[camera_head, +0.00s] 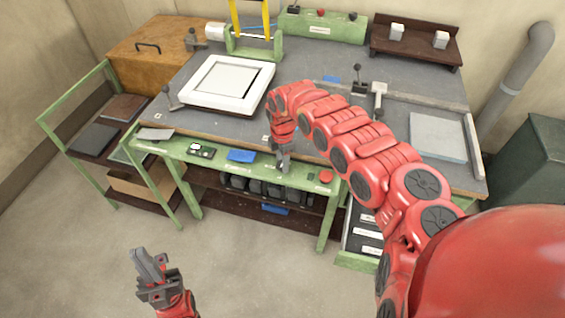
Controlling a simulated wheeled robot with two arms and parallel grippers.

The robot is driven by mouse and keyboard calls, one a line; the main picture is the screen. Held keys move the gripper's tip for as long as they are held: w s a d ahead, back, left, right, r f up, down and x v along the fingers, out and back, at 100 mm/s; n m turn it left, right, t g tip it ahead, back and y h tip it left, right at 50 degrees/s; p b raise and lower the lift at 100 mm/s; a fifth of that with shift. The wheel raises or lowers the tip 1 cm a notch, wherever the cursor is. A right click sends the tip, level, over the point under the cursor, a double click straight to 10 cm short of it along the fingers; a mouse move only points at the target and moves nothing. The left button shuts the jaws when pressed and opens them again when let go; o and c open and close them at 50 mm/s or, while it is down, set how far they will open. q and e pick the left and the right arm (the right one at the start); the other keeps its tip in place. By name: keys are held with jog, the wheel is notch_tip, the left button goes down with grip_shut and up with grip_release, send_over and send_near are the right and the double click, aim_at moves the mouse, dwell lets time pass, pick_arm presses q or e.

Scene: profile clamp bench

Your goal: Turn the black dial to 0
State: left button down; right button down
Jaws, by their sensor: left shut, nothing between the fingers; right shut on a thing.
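My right gripper (283,166) reaches down over the front edge of the bench to its green front rail (216,167). Its fingers are shut on the black dial at that rail. The dial is small and almost wholly hidden by the fingers, so its pointer and its marks, including 0, cannot be read. My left gripper (150,266) is shut and empty, low over the floor at the bottom left, well apart from the bench.
On the rail sit a red button (326,176), a blue plate (241,155) and a small switch panel (201,150). A white frame (228,84) lies on the bench top. A lever (358,77) stands at the right. Open floor lies around my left gripper.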

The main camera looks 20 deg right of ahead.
jog(key=shift+n, duration=0.7)
jog(key=shift+c, duration=1.8)
grip_release()
notch_tip(320, 180, up, 17)
jog(key=b, duration=0.3)
jog(key=shift+r+b, duration=0.2)
jog(key=shift+b, duration=0.2)
jog(key=shift+s+f, duration=0.1)
